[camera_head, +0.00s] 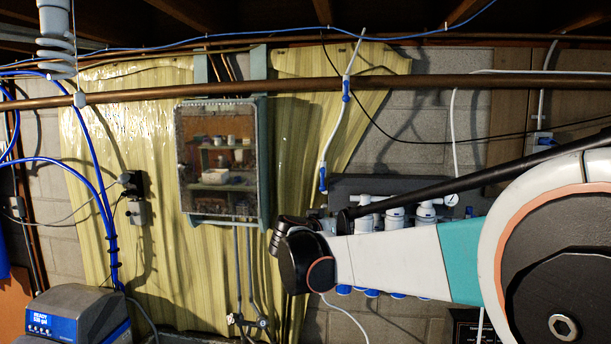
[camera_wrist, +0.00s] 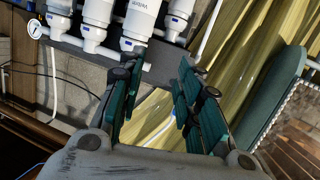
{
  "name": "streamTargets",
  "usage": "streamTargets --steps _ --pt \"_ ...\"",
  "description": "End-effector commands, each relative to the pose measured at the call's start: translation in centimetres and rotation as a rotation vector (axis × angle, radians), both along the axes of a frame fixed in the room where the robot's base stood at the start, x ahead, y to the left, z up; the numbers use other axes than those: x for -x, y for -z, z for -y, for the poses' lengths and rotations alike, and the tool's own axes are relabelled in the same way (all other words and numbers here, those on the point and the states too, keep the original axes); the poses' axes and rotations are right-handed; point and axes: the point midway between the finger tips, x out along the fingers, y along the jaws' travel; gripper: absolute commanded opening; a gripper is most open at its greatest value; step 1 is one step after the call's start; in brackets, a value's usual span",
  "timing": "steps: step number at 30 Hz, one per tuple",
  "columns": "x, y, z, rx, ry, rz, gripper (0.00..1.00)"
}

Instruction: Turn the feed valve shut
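No part is clearly marked as the feed valve. A white tube with a blue fitting (camera_head: 323,181) hangs left of the filter row. A white tube with a small blue part shows between my fingers in the wrist view (camera_wrist: 174,115); I cannot tell whether it is the same one. Small valve-like fittings (camera_head: 262,322) sit on the thin pipes below the mirrored cabinet. My gripper (camera_wrist: 160,70) is open, its teal-padded fingers apart, with nothing seen held. In the head view my arm hides the fingers.
White filter housings (camera_head: 395,218) with a gauge (camera_head: 452,200) stand behind my arm and show in the wrist view (camera_wrist: 140,20). The mirrored cabinet (camera_head: 188,216) hangs left of my wrist. A copper pipe (camera_head: 300,88) crosses above. A softener head (camera_head: 75,305) stands lower left.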

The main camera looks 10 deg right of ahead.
Motion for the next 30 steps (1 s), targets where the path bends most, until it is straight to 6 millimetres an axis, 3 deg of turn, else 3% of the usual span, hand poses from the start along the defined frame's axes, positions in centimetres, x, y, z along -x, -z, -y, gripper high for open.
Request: streamTargets --steps 1,6,12,19,30 --pt "-1.1 -1.6 -1.0 0.005 -0.005 0.034 0.32" --pt "-4.1 -4.8 -3.8 0.021 -0.024 0.155 0.32" --pt "-5.8 -6.4 -5.8 0.027 -0.045 0.236 0.32" --pt "-7.8 -6.4 -4.8 0.026 -0.043 0.242 0.32" --pt "-14.0 -6.5 -1.2 0.026 -0.043 0.241 0.32"
